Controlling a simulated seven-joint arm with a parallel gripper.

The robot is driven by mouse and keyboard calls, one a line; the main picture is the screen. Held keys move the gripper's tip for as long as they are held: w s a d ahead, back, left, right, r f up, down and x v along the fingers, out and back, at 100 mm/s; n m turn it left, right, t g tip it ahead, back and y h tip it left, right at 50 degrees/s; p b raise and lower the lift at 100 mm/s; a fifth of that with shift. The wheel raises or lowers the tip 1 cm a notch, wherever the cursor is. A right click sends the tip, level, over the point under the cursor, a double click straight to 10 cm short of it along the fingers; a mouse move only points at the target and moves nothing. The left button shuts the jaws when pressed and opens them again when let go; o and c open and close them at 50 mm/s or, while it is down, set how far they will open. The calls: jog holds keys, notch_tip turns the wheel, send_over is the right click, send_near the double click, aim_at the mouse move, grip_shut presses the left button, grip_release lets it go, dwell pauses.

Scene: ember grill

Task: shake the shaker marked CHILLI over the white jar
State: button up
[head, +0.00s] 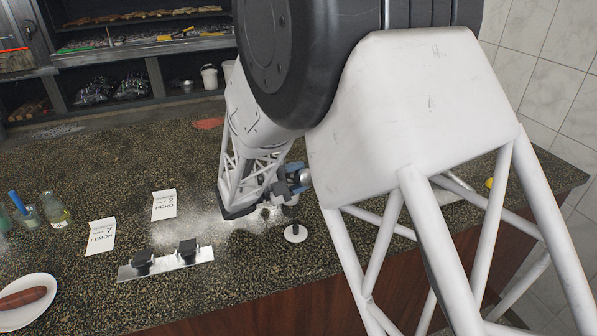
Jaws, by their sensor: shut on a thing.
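My gripper (292,182) is right of centre, above the counter, partly hidden behind my own arm. It is shut on a small pale shaker (291,199), of which only a little shows. No CHILLI marking can be read on it. Just below, a round white thing with a dark centre (296,233) stands on the counter. It looks like the white jar seen from above, but I cannot tell for certain. The held shaker is above and slightly behind it in the picture, apart from it.
A metal rack (200,256) with two black holders lies at the front. Cards reading LEMON (101,236) and HERB (164,205) stand nearby. Small bottles (54,210) and a white plate (45,285) with a sausage are at the left. The counter's back left is mostly clear.

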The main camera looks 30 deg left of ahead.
notch_tip(320, 180, up, 4)
jog(key=shift+f, duration=0.25)
jog(key=shift+f, duration=0.15)
notch_tip(320, 180, down, 4)
jog(key=shift+f, duration=0.1)
jog(key=shift+r, duration=2.2)
jog(key=shift+r, duration=0.1)
jog(key=shift+r, duration=2.9)
